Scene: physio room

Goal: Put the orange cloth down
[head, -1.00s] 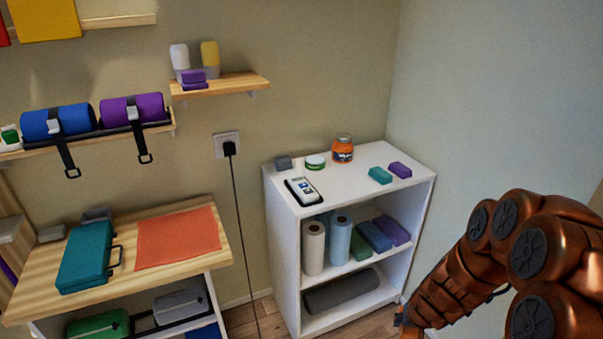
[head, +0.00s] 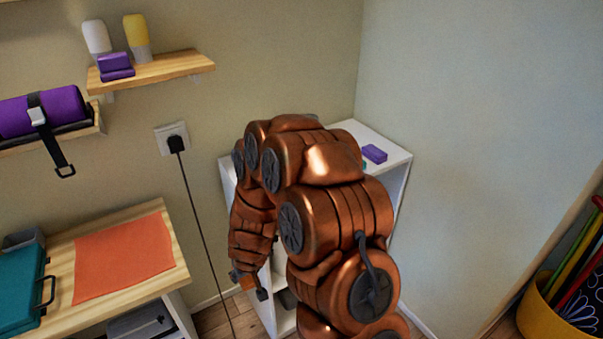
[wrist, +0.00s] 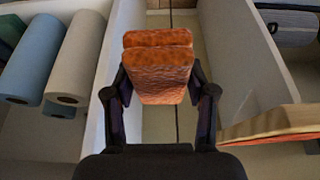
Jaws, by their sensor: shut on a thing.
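An orange folded cloth (wrist: 160,78) with a rough, mottled surface sits between the fingers of my gripper (wrist: 160,92) in the wrist view. The fingers press on it from both sides and it hangs clear of any surface. In the head view my gripper (head: 250,287) is low, in the gap between the wooden table and the white shelf unit, with a small bit of orange showing. My arm hides most of the shelf unit.
A flat orange sheet (head: 125,258) lies on the wooden table (head: 172,275) beside a teal case (head: 20,290). The white shelf unit (head: 385,150) bears a purple block (head: 374,153). A blue roll (wrist: 32,55) and a white roll (wrist: 77,58) stand inside it. A black cord (head: 200,230) hangs from the wall socket.

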